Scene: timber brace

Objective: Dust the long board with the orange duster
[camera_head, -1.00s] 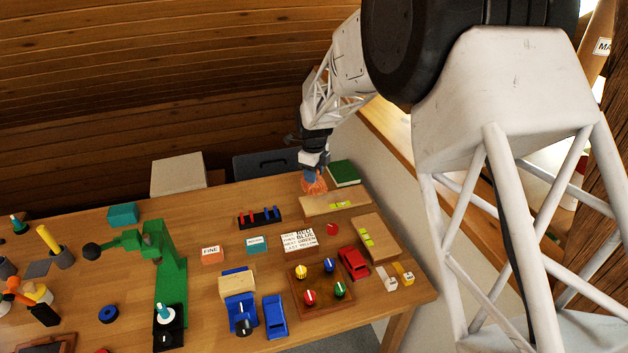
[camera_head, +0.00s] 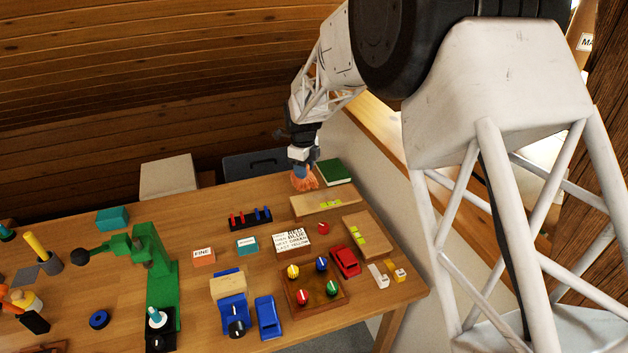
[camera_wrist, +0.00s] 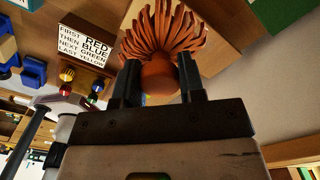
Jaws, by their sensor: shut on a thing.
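My gripper (camera_head: 303,166) is shut on the orange duster (camera_head: 304,181), with its bristles pointing down. In the wrist view the duster (camera_wrist: 162,38) sits between both fingers (camera_wrist: 160,84), bristles fanned out ahead of them. A long tan board (camera_head: 306,206) with yellow-green marks lies flat near the back right of the table. The duster is at the back left end of this board; I cannot tell whether the bristles touch it. A second tan board (camera_head: 374,240) with similar marks lies nearer the right edge.
A green book (camera_head: 333,172) lies just right of the duster. A rack of red and blue pegs (camera_head: 250,219), a lettered card (camera_head: 292,240), a red car (camera_head: 345,261) and a knob board (camera_head: 318,290) stand in front. A wall runs along the right.

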